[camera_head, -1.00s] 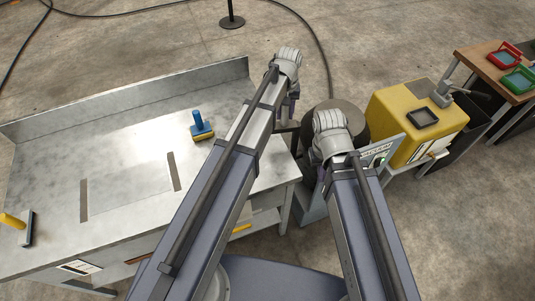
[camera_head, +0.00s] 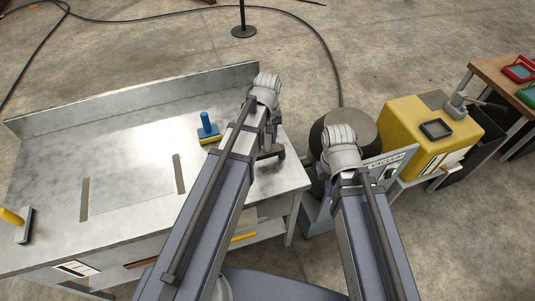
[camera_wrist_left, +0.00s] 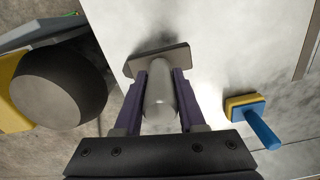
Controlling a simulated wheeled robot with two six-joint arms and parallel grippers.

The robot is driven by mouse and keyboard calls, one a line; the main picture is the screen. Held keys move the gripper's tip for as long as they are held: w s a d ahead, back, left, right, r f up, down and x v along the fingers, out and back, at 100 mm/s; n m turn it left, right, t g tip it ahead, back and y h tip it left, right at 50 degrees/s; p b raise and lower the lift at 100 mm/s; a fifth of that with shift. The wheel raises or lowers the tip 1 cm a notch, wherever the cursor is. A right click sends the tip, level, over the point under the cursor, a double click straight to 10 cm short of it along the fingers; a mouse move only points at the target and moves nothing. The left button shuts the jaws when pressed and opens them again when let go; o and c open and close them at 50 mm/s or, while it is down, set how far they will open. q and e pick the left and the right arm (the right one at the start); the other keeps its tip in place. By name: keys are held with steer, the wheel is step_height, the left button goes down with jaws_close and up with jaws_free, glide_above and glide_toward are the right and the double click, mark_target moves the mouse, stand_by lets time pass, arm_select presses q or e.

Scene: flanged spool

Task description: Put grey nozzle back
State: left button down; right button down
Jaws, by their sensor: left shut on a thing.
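My left gripper (camera_wrist_left: 160,74) is shut on the grey nozzle (camera_wrist_left: 157,60). Its two purple fingers clasp the nozzle's pale grey round handle, and the flat dark-grey head lies beyond the fingertips. In the head view, the nozzle's dark head (camera_head: 271,153) shows below my left wrist, over the right end of the metal worktable (camera_head: 130,150). I cannot tell whether it touches the table. My right wrist (camera_head: 340,145) is in front of the vacuum drum and hides my right gripper's fingers.
A blue-handled nozzle with a yellow base (camera_head: 208,128) stands left of my left gripper. A yellow-handled nozzle (camera_head: 20,222) is at the far left. Two dark strips (camera_head: 179,174) mark the table. The vacuum drum (camera_head: 355,120) and a yellow cart (camera_head: 410,145) stand right.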

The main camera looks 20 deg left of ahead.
mark_target(267, 148)
arm_select(q)
steer(key=shift+f+b, duration=2.1)
steer(key=shift+f, duration=0.45)
steer(key=shift+r, duration=0.1)
steer(key=c, duration=1)
jaws_free()
steer(key=shift+f, duration=0.2)
steer(key=o, duration=0.5)
steer(key=shift+r, duration=0.15)
step_height(267, 148, up, 12)
steer(key=p, duration=1.2)
steer(key=shift+r, duration=0.15)
steer(key=s+d+m+y, duration=0.1)
steer(key=s+d+m, duration=0.7)
steer(key=s, duration=0.6)
steer(key=shift+d+m, duration=0.4)
steer(key=shift+d, duration=0.8)
